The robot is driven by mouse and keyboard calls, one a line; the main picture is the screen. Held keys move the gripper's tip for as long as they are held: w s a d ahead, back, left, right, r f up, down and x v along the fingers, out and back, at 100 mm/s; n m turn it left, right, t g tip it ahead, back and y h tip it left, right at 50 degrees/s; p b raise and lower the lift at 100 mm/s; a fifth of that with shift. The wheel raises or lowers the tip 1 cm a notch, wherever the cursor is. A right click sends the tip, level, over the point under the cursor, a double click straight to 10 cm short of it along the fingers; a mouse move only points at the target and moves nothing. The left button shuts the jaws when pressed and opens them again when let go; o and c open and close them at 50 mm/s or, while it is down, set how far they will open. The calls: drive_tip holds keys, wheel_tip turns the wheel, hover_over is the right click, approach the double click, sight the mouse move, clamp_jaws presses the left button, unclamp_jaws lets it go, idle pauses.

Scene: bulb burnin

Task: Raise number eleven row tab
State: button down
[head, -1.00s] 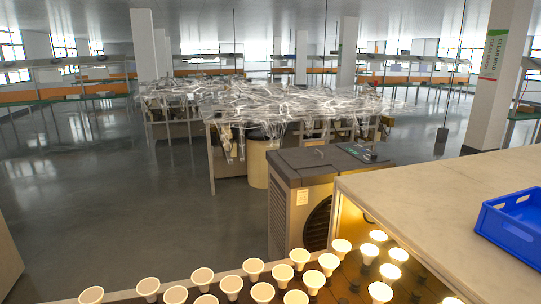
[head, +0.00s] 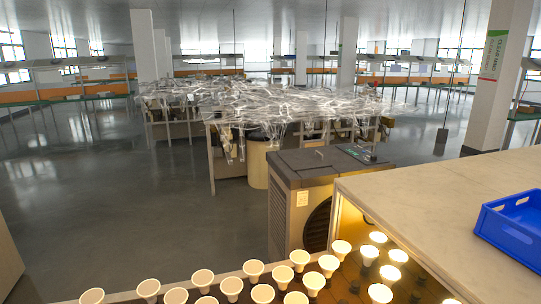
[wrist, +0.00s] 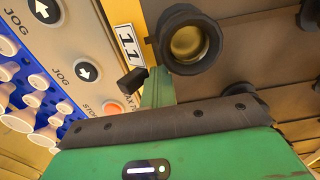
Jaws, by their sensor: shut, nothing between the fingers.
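In the wrist view, a white plate with the number 11 (wrist: 130,45) is fixed on a yellow rail. A small black tab (wrist: 132,80) sticks out just below the plate. My gripper (wrist: 158,82) is green, with a dark padded strip across its body. Its narrow green end is shut and empty, close to the right of the tab. I cannot tell whether it touches the tab. A dark round socket (wrist: 188,40) with a pale centre lies above the gripper's end. Neither the tab nor my gripper shows in the head view.
A grey panel (wrist: 90,45) with JOG and STOP buttons lies left of the rail. White bulbs sit in a blue holder at the wrist view's left. The head view shows lit bulbs (head: 300,257) in rows and a blue crate (head: 510,235) on a beige top.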

drive_tip(key=shift+s+d+r+p, duration=0.1)
drive_tip(key=shift+s+r+p, duration=0.15)
drive_tip(key=shift+p, duration=0.15)
idle(0.3)
drive_tip(key=shift+w+a+r+p, duration=0.1)
drive_tip(key=shift+w+r+p, duration=0.25)
drive_tip(key=shift+r, duration=0.15)
drive_tip(key=shift+w+a+r+p, duration=0.1)
drive_tip(key=shift+w+r+p, duration=0.2)
drive_tip(key=shift+r, duration=0.2)
wheel_tip(320, 180, up, 6)
drive_tip(key=p, duration=0.6)
